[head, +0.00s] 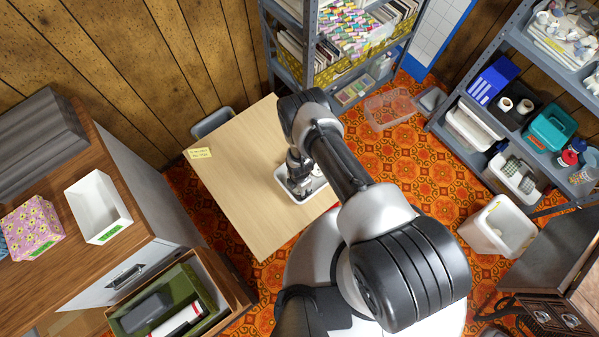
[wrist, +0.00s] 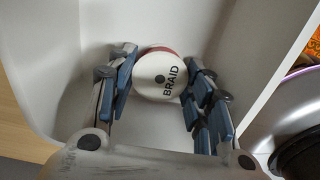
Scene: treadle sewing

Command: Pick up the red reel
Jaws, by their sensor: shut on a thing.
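The red reel (wrist: 159,76) shows a round white face marked BRAID, with a red edge at its top. It is in a white tray (wrist: 58,62), close to the inner walls. My gripper (wrist: 162,66) is shut on the reel, with one finger on each side of it. In the head view my gripper (head: 298,182) reaches down into the white tray (head: 284,190) on the light wooden table (head: 240,190). The reel is hard to make out there, as the gripper and arm cover part of the tray.
A yellow note (head: 199,153) lies on the table's left corner. A cabinet with an empty white bin (head: 98,207) stands at left. Metal shelves (head: 310,45) with spools stand behind. Another shelf unit at right holds a teal box (head: 552,128). The table's left part is clear.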

